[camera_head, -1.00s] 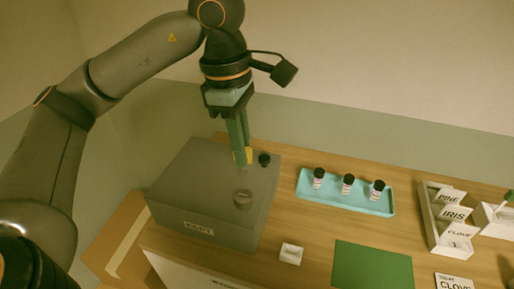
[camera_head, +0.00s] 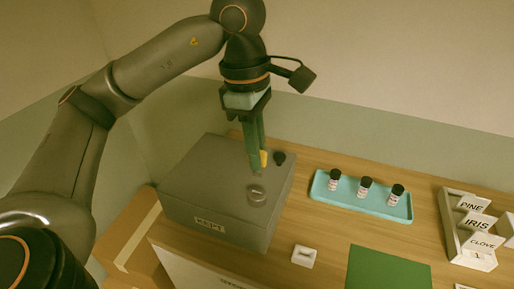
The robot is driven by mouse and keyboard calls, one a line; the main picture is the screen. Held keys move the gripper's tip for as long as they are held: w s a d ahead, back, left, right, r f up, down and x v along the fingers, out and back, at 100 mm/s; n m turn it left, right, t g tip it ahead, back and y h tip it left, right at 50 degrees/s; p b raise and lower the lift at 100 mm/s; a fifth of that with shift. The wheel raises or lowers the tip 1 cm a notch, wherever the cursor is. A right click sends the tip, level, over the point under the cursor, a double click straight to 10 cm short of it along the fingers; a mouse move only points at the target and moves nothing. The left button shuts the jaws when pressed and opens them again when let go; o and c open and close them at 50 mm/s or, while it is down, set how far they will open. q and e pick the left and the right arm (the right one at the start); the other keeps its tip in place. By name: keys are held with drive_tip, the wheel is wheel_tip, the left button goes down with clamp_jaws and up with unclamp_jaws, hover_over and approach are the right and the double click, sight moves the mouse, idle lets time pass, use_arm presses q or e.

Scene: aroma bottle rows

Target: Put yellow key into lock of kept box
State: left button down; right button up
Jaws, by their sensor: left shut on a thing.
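The kept box (camera_head: 205,170) is a grey box labelled KEPT, standing on the left of the table. A round lock (camera_head: 257,195) with a slot sits on its top near the front right. My left gripper (camera_head: 255,165) points down over the box top, just behind the lock in the picture. It is shut on the yellow key (camera_head: 263,158), of which a small yellow part shows beside the fingers. The rest of the key is hidden, and I cannot tell whether it touches the lock. My right gripper is not in view.
A dark round knob (camera_head: 279,158) is close to the right of my fingers, at the box's back right. A teal tray (camera_head: 345,204) holds three dark-capped bottles. A small white block (camera_head: 304,256), a green mat (camera_head: 388,270) and a labelled rack (camera_head: 449,228) lie to the right.

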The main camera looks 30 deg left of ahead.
sight(257, 176)
use_arm(q)
drive_tip(key=shift+f+b, duration=1.15)
drive_tip(key=shift+f, duration=0.55)
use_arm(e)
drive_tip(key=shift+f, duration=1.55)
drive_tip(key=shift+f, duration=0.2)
use_arm(q)
drive_tip(key=shift+f+b, duration=1.5)
drive_tip(key=shift+b, duration=0.1)
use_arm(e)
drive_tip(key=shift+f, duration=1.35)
use_arm(q)
drive_tip(key=c, duration=0.8)
unclamp_jaws()
drive_tip(key=shift+r, duration=0.1)
drive_tip(key=shift+c, duration=0.2)
drive_tip(key=r+p, duration=0.1)
drive_tip(key=r, duration=0.3)
drive_tip(key=a+r+p, duration=0.1)
drive_tip(key=r+p, duration=0.1)
drive_tip(key=r, duration=0.2)
drive_tip(key=r+p, duration=0.1)
drive_tip(key=r, duration=0.3)
drive_tip(key=shift+s+a+r+p, duration=0.15)
drive_tip(key=shift+a+r+p, duration=0.05)
drive_tip(key=shift+p, duration=0.1)
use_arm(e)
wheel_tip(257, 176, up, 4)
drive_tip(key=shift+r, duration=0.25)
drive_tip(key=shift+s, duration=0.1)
